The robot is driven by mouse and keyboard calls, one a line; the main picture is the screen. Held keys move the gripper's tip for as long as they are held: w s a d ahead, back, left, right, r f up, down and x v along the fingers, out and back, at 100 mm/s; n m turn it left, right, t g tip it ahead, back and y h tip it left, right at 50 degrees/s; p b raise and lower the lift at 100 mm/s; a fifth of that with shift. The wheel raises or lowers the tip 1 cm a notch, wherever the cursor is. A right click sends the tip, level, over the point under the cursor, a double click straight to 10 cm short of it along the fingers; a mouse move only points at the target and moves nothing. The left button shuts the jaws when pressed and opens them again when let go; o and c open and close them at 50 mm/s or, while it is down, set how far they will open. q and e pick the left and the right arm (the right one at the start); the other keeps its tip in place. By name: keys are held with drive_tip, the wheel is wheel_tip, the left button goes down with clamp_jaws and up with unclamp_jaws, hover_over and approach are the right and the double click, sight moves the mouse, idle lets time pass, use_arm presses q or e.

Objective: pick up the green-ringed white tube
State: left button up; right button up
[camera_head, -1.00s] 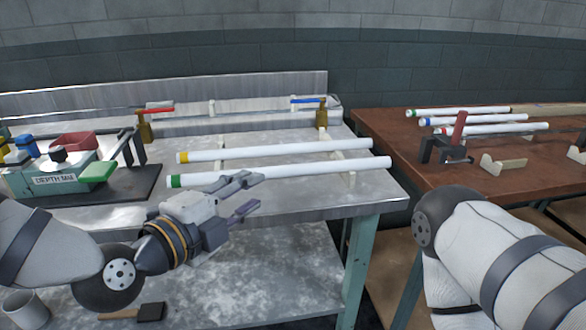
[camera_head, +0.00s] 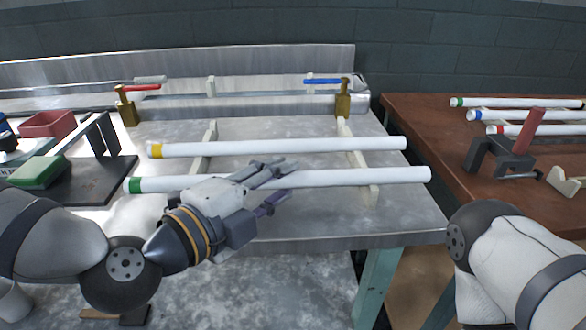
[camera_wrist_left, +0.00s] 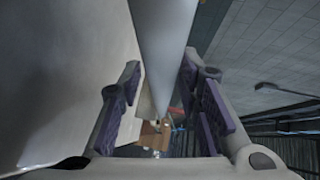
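A white tube with a green ring (camera_head: 360,178) rests on the cream supports at the front of the metal table, its green end to the left. It also shows in the left wrist view (camera_wrist_left: 165,35), running lengthwise between the fingers. My left gripper (camera_head: 279,184) is open, with its fingers at the middle of this tube and hiding part of it. In the left wrist view, its two purple pads (camera_wrist_left: 160,107) stand on either side of the tube with a gap at left; contact at the right pad is unclear. My right gripper is not in view.
A yellow-ringed white tube (camera_head: 290,147) lies just behind, parallel. Brass valves with red (camera_head: 127,107) and blue (camera_head: 342,98) handles stand at the back. Another green-ringed tube (camera_head: 510,103) lies on the brown table (camera_head: 430,135) at right. A black-based device (camera_head: 95,180) stands at left.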

use_arm(q)
drive_tip(key=shift+s+a+r, duration=0.1)
drive_tip(key=shift+s, duration=0.05)
drive_tip(key=shift+c, duration=0.7)
clamp_jaws()
drive_tip(key=shift+r, duration=0.1)
